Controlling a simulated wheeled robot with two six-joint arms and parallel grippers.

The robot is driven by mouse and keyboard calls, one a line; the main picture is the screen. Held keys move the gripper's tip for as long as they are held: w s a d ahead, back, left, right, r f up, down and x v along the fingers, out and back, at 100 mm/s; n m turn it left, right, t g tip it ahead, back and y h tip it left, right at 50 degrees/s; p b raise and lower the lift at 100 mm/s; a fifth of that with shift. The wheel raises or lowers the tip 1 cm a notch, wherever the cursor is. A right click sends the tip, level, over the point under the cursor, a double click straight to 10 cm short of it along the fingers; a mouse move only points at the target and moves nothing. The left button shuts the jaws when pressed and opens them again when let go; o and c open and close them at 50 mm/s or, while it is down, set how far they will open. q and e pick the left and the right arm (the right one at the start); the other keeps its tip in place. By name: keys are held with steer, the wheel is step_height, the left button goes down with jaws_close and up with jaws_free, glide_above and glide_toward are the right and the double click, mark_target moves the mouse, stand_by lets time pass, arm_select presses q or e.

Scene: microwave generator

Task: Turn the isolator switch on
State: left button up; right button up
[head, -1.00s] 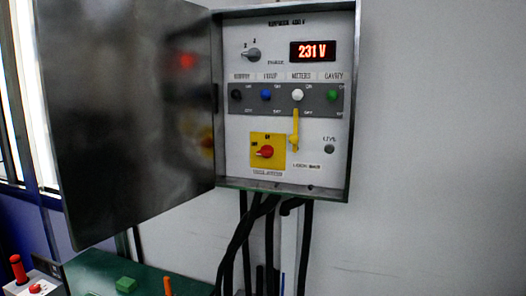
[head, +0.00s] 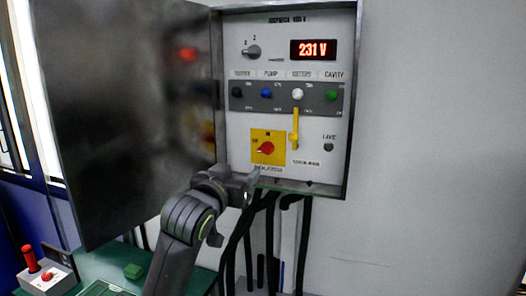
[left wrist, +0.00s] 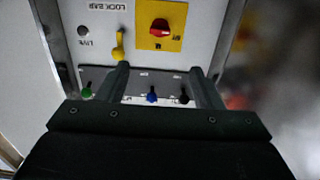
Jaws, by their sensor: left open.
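The isolator switch is a red knob (head: 266,148) on a yellow plate (head: 259,160), low on the open panel. In the left wrist view, which is upside down, the red knob (left wrist: 160,26) is near the top, beyond the fingers. A yellow lock bar (head: 295,122) hangs upright to the right of the plate; its end also shows in the left wrist view (left wrist: 119,48). My left gripper (head: 254,180) is just below the yellow plate, in front of the panel's lower edge. Its two fingers (left wrist: 163,78) are apart, with nothing held. My right gripper is out of view.
The cabinet door (head: 125,120) stands open at the left. Black cables (head: 270,240) hang below. A red-handled box (head: 42,277) is at the lower left.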

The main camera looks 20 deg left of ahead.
mark_target(263, 150)
arm_select(q)
steer(key=w+p, duration=0.2)
steer(key=w, duration=0.3)
steer(key=w+p, duration=0.2)
steer(key=w, duration=0.3)
steer(key=w+p, duration=0.2)
steer(key=w, duration=0.4)
steer(key=shift+d+r, duration=0.2)
steer(key=shift+d, duration=0.1)
steer(key=shift+w+f+p, duration=0.15)
steer(key=shift+w+p, duration=0.25)
steer(key=shift+w, duration=0.3)
steer(key=shift+c, duration=0.4)
steer(key=c, duration=0.9)
